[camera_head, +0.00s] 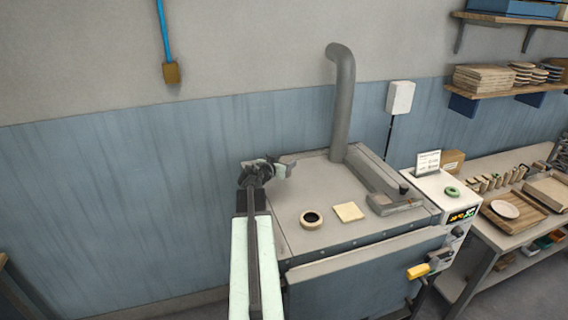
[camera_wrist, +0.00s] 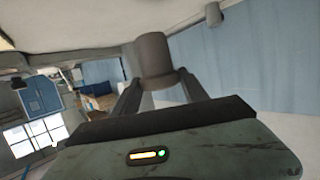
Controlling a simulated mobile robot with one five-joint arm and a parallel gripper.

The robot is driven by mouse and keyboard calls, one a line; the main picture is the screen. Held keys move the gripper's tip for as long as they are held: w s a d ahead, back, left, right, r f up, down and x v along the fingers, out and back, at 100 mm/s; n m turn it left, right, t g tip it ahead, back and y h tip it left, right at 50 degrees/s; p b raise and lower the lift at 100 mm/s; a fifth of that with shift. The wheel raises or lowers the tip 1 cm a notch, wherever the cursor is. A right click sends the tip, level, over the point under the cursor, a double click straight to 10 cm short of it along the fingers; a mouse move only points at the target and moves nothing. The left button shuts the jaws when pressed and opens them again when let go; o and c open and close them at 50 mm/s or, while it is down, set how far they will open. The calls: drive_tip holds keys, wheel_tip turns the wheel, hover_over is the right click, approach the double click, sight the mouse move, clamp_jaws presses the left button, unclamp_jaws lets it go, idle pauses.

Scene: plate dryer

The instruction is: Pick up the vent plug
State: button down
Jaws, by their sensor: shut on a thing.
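The vent plug (camera_wrist: 154,58), a grey-brown tapered cylinder, sits between the two fingers of my gripper (camera_wrist: 158,82) in the wrist view. My gripper is shut on it. In the head view my gripper (camera_head: 279,168) is over the back left corner of the kiln-like dryer's lid (camera_head: 300,184). The plug is too small there to tell apart from the gripper.
A flat square tile (camera_head: 348,211) lies right of the ring. A grey duct (camera_head: 342,105) rises at the lid's back. A control box (camera_head: 445,200) with a green ring (camera_head: 452,191) stands at the right, beside a bench (camera_head: 485,232). The blue wall panel (camera_head: 120,200) is behind.

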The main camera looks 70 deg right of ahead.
sight(284, 161)
wheel_tip(284, 161, up, 11)
drive_tip(key=p, duration=0.8)
drive_tip(key=shift+p, duration=0.35)
